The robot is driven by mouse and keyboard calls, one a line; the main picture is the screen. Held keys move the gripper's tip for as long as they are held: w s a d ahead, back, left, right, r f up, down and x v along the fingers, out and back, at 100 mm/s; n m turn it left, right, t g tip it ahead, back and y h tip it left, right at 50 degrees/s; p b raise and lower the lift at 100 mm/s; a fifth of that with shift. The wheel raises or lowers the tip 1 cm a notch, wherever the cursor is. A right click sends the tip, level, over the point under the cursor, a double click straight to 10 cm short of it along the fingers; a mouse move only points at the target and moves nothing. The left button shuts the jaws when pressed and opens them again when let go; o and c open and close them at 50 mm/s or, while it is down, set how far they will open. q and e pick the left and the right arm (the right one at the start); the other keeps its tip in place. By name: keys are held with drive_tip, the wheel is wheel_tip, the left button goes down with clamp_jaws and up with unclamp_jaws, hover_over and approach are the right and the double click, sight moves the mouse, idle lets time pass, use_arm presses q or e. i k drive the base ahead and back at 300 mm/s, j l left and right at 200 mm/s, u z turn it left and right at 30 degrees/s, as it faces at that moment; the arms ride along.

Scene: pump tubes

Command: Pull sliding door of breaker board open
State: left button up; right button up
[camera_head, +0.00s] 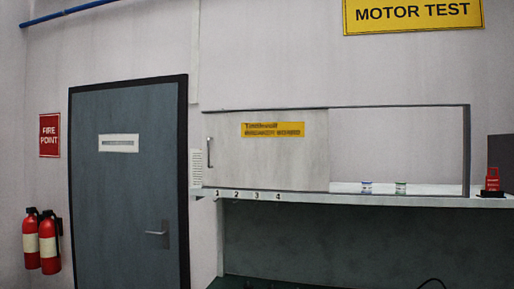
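The breaker board (468,150) is a long dark-framed cabinet on the wall, above a shelf. Its sliding door (285,165) is a pale grey panel covering the left part of the frame. A yellow label (273,130) sits on the door near its top; its small print is blurred. A vertical metal handle (209,152) is at the door's left edge. The right part of the frame is uncovered and shows a pale interior with two small cylindrical items (400,188) at the bottom. Neither of my grippers is in view.
A white shelf (440,201) runs under the board, with numbers 1 to 4 on its front edge. A red device (492,181) stands at its right end. A grey door (125,200) and red fire extinguishers (48,243) are at left. A dark bench surface shows below.

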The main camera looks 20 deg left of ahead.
sight(286, 150)
drive_tip(key=i+j+u, duration=0.15)
drive_tip(key=i+j, duration=0.5)
drive_tip(key=i+j+u, duration=0.2)
drive_tip(key=i+j, duration=0.35)
drive_tip(key=i, duration=0.15)
